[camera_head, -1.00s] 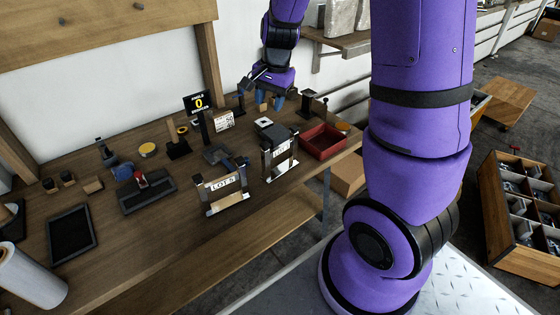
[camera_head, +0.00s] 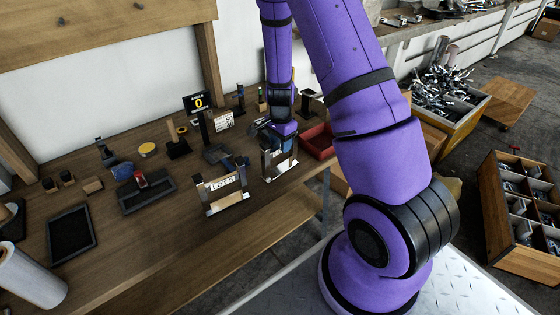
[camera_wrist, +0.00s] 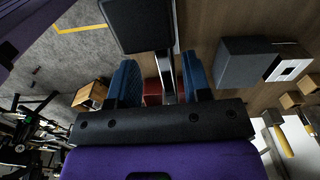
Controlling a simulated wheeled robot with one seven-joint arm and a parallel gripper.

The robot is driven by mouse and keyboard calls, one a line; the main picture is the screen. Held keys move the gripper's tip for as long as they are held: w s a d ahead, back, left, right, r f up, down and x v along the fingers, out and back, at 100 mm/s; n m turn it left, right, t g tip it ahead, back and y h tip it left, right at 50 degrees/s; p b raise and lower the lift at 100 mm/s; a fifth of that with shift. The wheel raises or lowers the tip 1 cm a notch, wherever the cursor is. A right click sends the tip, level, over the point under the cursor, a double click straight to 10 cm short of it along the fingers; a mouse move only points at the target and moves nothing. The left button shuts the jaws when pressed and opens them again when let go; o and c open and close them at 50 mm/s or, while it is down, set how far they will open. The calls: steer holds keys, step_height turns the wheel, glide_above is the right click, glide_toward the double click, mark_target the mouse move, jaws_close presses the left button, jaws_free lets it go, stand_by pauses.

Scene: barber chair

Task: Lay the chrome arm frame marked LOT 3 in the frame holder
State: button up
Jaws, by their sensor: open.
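A chrome arm frame (camera_head: 267,166) stands at the bench's front edge, with its upper part and label hidden behind my gripper (camera_head: 279,137). I cannot read its lot number. In the wrist view my gripper (camera_wrist: 160,82) is open, with blue fingers on either side of a chrome bar (camera_wrist: 166,78) and visible gaps beside it. A second chrome frame (camera_head: 211,206) stands to the left, with a label that appears to read LOT 5. A black tray-like fixture (camera_head: 147,193) with a red part lies further left. I cannot tell which piece is the frame holder.
A red bin (camera_head: 317,140) stands just right of my gripper. A sign showing 0 (camera_head: 197,102), dark posts and small blocks stand behind. A flat dark tray (camera_head: 72,235) and a white roll (camera_head: 30,275) are at left. The bench front between the roll and the LOT 5 frame is bare.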

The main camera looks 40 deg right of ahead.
steer(key=shift+w+f, duration=0.2)
steer(key=shift+f, duration=2.6)
steer(key=shift+d, duration=0.1)
jaws_close()
